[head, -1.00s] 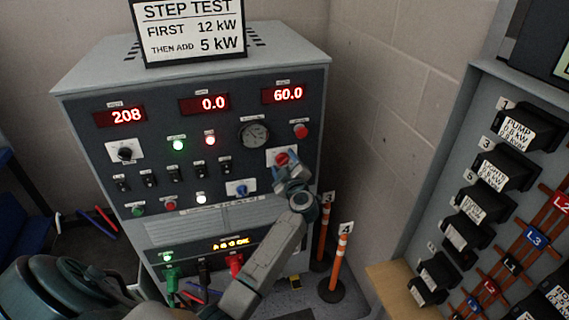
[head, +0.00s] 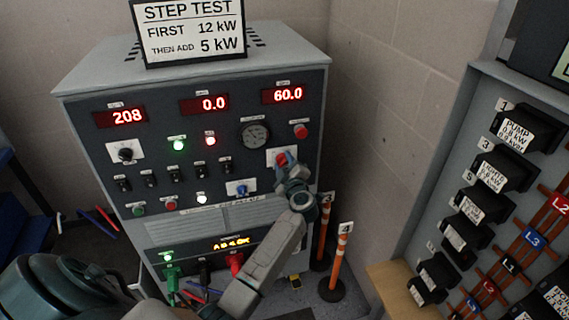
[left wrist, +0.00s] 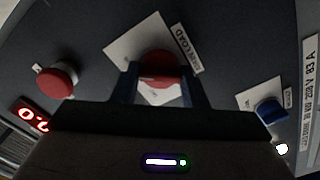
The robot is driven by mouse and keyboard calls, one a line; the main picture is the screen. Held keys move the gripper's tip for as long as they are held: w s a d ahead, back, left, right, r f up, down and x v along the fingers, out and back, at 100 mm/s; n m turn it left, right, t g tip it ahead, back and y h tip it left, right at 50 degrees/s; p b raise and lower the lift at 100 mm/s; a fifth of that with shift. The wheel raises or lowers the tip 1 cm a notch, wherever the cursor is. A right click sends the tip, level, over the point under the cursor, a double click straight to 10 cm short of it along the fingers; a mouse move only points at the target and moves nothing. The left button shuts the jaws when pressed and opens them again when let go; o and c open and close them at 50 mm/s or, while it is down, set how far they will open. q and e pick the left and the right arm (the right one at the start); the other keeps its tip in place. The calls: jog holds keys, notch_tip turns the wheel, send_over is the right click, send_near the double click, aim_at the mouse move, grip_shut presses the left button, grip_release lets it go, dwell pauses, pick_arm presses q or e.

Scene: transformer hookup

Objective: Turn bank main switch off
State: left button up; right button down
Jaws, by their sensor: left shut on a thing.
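The bank main switch is a red rotary knob (head: 281,158) on a white plate, right of centre on the front of the dark load bank panel. In the left wrist view the red knob (left wrist: 159,66) sits between my two finger tips, and its plate label is partly readable as ending in "LOAD". My left gripper (head: 284,164) is shut on this knob, with its wrist just below and covering part of the plate. The knob's exact pointer position is hidden. My right gripper is not in view.
A red push button (head: 300,131) is above the knob, and a blue knob (head: 240,188) is at its lower left. Displays read 208, 0.0 and 60.0; green and red lamps glow. Orange posts (head: 340,262) stand at the right, beside a breaker panel (head: 480,75).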

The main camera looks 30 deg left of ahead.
pick_arm(q)
jog(key=n, duration=0.3)
jog(key=shift+n+p, duration=0.3)
jog(key=n, duration=0.3)
jog(key=shift+f+n, duration=0.15)
jog(key=shift+n, duration=0.15)
jog(key=n+b, duration=0.1)
jog(key=n, duration=0.1)
jog(key=shift+n, duration=0.3)
jog(key=n+b, duration=0.1)
jog(key=n, duration=0.2)
jog(key=shift+f+n+b, duration=0.1)
jog(key=shift+n+b, duration=0.85)
jog(key=shift+n, duration=0.95)
jog(key=o, duration=1)
jog(key=shift+c, duration=0.2)
